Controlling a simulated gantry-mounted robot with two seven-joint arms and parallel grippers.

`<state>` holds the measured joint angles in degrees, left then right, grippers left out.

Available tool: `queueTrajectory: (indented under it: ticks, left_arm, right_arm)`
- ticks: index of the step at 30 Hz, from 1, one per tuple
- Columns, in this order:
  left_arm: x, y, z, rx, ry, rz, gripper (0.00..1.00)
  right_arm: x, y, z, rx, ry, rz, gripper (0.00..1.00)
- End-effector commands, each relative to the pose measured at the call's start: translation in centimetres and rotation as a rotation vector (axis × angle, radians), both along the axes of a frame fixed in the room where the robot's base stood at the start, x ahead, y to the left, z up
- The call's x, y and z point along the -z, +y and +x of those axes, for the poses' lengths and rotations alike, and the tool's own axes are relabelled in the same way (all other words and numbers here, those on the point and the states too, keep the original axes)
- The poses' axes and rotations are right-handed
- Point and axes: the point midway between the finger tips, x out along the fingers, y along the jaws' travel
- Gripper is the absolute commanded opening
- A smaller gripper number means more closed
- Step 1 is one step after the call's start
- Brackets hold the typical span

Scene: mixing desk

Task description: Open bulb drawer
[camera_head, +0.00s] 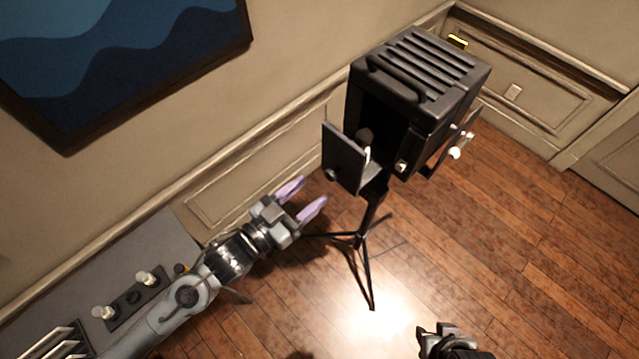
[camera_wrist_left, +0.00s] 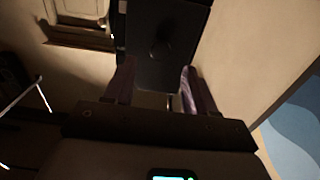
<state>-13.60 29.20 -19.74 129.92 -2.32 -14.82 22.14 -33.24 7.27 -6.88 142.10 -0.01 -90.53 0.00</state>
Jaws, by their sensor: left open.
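The black lamp housing (camera_head: 425,75) stands on a tripod. Its bulb drawer (camera_head: 344,158) sticks out from the left side, front panel apart from the housing, with a pale bulb (camera_head: 367,153) partly visible behind the panel. My left gripper (camera_head: 312,191) is open and empty, its purple fingers pointing toward the drawer panel with a gap between. In the left wrist view the dark drawer panel (camera_wrist_left: 165,70) and its round knob (camera_wrist_left: 161,46) lie ahead, between the finger directions. My right gripper (camera_head: 446,332) is dark, at the bottom edge; its jaws are unclear.
The tripod (camera_head: 364,240) spreads its legs on the wooden floor (camera_head: 500,270). A grey desk (camera_head: 140,250) with a bulb holder (camera_head: 135,298) is at lower left. A wall runs behind, with a blue picture (camera_head: 110,50). Floor right of the tripod is clear.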

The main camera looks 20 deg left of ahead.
Motion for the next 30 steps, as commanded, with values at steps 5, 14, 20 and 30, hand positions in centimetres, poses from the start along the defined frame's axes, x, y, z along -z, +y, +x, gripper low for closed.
queueTrajectory:
  ticks: [5,14,20,30]
  left_arm:
    - [0.3,1.4,-2.4,0.001,0.003,0.003,0.56]
    - [0.1,2.4,-4.0,0.000,0.001,0.001,0.56]
    - [0.0,2.4,-4.1,0.000,0.000,0.000,0.56]
    - [-0.2,2.4,-4.2,-0.002,0.008,-0.004,0.56]
  right_arm:
    - [1.0,0.1,0.0,0.001,0.000,0.002,0.43]
    - [1.3,0.2,0.0,0.005,0.000,0.009,0.43]
    - [1.3,0.3,0.0,0.007,0.001,0.011,0.43]
    - [0.8,0.2,0.0,0.005,0.001,0.009,0.43]
